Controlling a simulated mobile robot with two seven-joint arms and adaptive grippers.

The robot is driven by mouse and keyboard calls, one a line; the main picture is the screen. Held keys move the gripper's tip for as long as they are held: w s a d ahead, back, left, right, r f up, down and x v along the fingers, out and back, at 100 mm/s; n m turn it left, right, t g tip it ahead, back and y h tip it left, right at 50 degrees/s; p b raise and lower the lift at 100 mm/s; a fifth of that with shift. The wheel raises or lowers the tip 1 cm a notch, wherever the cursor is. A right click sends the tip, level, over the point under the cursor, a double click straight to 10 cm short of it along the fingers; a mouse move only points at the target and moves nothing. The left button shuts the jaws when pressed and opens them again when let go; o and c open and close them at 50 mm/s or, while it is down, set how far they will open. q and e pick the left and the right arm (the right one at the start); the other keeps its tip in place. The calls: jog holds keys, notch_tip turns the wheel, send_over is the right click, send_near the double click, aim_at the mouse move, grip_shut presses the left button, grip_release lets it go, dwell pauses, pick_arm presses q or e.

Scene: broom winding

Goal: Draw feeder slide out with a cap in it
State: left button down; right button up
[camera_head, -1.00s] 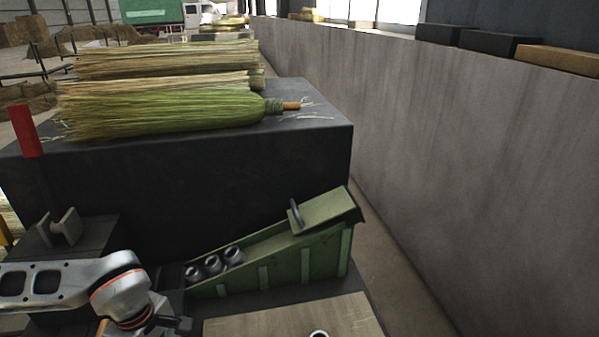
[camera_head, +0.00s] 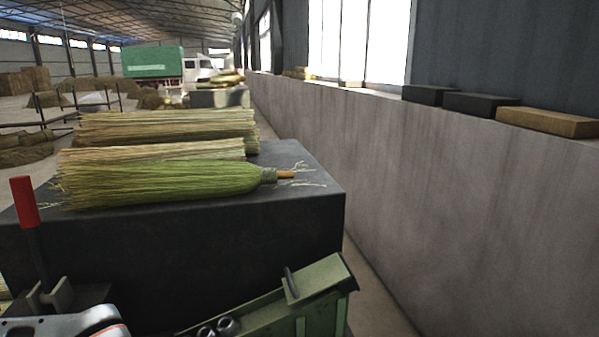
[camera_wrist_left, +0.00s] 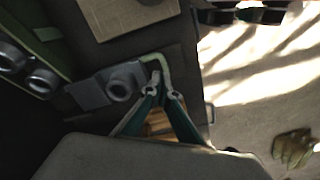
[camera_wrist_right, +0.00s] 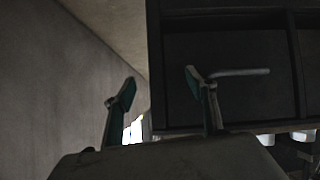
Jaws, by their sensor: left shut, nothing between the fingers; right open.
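The green sloped feeder (camera_head: 320,273) shows at the bottom of the head view, with grey caps (camera_head: 226,325) in its channel. In the left wrist view, caps (camera_wrist_left: 42,80) lie in the feeder on the left, and a grey slide block (camera_wrist_left: 88,94) with a round cap (camera_wrist_left: 121,88) is beside it. A pale green bent handle (camera_wrist_left: 168,60) is next to the block. My left gripper (camera_wrist_left: 162,91) is shut and empty, its tips close to the handle; contact is unclear. My right gripper (camera_wrist_right: 160,90) is open and empty, one finger near a grey bar (camera_wrist_right: 240,73).
Brooms (camera_head: 160,180) lie on a dark block (camera_head: 200,250) behind the feeder. A red-handled lever (camera_head: 25,202) stands at the left. A concrete wall (camera_head: 440,190) runs along the right. A wooden board (camera_wrist_left: 125,14) is near the slide.

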pick_arm(q)
jog(key=shift+s+r, duration=0.25)
jog(key=shift+s, duration=0.1)
jog(key=shift+w, duration=0.25)
jog(key=shift+w+r, duration=0.15)
jog(key=shift+w, duration=0.1)
jog(key=shift+r+p, duration=0.6)
jog(key=shift+r, duration=0.15)
pick_arm(e)
jog(key=shift+s+r, duration=0.1)
jog(key=shift+r, duration=0.45)
pick_arm(q)
jog(key=shift+s+d, duration=0.1)
jog(key=shift+s, duration=0.1)
pick_arm(e)
jog(key=shift+s+d, duration=0.1)
jog(key=shift+s, duration=0.05)
